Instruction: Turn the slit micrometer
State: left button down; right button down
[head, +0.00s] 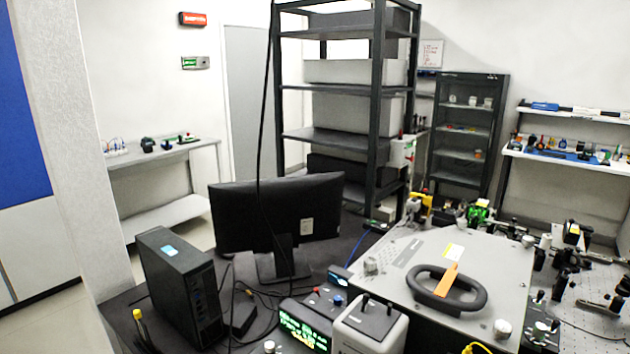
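A large light-grey box (400,278), likely the spectrometer, stands on the bench at the lower right. A thick black handle ring (446,307) with an orange tag (445,279) lies on its lid. Small pale knobs stand near the lid's edges, one at the left (371,266) and one at the front right (503,328). I cannot tell which part is the slit micrometer. Neither of my grippers is in view.
A black monitor (278,212), a black computer case (180,290) and cables crowd the bench's left side. A display unit (303,330) and a grey box with black knobs (370,325) stand in front. Optical mounts (565,265) fill the right. A tall rack (345,140) stands behind.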

aim_at(539, 331)
jog(key=i+j+z, duration=0.15)
jog(key=j, duration=0.15)
jog(key=j+z, duration=0.1)
jog(key=j, duration=0.2)
jog(key=k+j+z, duration=0.15)
jog(key=j+z, duration=0.15)
jog(key=k+j+z, duration=0.25)
